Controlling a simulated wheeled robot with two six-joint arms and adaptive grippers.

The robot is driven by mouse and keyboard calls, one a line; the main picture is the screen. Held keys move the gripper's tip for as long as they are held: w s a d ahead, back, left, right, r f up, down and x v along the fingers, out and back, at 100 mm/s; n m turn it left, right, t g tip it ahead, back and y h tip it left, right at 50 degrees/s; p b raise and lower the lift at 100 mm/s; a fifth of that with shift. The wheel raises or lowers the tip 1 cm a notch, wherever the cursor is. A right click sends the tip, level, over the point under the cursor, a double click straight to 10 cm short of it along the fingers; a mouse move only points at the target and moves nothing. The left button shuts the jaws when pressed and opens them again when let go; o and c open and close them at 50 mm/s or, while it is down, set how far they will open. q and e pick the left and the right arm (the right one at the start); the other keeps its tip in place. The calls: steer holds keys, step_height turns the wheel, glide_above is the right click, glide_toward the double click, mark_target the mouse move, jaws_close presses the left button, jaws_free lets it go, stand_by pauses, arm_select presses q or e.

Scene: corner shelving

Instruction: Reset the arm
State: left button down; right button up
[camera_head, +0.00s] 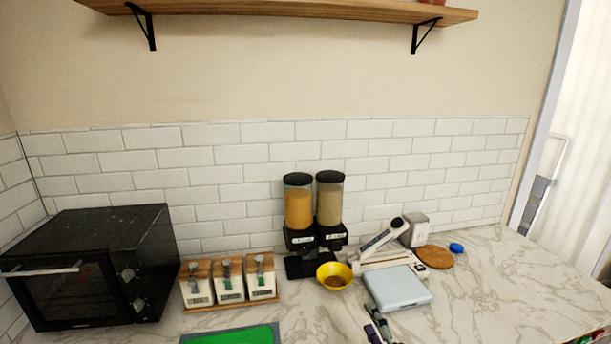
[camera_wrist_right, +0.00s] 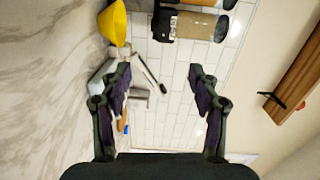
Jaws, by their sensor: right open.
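My right gripper (camera_head: 377,326) shows at the bottom edge of the head view, just right of centre, over the front of the marble counter. In the right wrist view the same gripper (camera_wrist_right: 160,72) has its two dark fingers spread wide, with nothing between them. Beyond the fingers I see the tiled wall, and the yellow bowl (camera_wrist_right: 114,24) is at the upper left. My left gripper does not show in either view.
A yellow bowl (camera_head: 334,276) stands before two dispensers (camera_head: 314,210). A pale scale-like box (camera_head: 398,288) and a white lever device (camera_head: 385,256) are near the right gripper. A black oven (camera_head: 100,262) stands left. The counter's right side (camera_head: 500,290) is mostly clear.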

steer(key=s+a+f+n+g+y, duration=0.1)
steer(key=s+a+f+n+g, duration=0.1)
steer(key=s+f+n+g, duration=0.55)
steer(key=s+d+f+n+g+h, duration=0.25)
steer(key=s+d+n, duration=0.2)
steer(key=s, duration=0.35)
steer(key=s+d+f+n+g+h, duration=0.1)
steer(key=s+d+n+g+h, duration=0.2)
steer(key=s+d, duration=0.35)
steer(key=s+d+f+g+b, duration=0.1)
steer(key=s+f, duration=0.2)
steer(key=f, duration=1.2)
steer(key=s+d+f+g+b, duration=0.1)
steer(key=s+f, duration=0.1)
steer(key=f, duration=1.4)
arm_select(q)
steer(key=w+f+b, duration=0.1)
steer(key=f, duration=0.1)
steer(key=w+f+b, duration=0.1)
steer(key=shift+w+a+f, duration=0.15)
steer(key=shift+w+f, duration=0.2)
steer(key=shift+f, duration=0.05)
arm_select(e)
steer(key=s+f+g, duration=0.1)
steer(key=s+f, duration=1.5)
steer(key=s, duration=0.2)
steer(key=shift+d, duration=0.4)
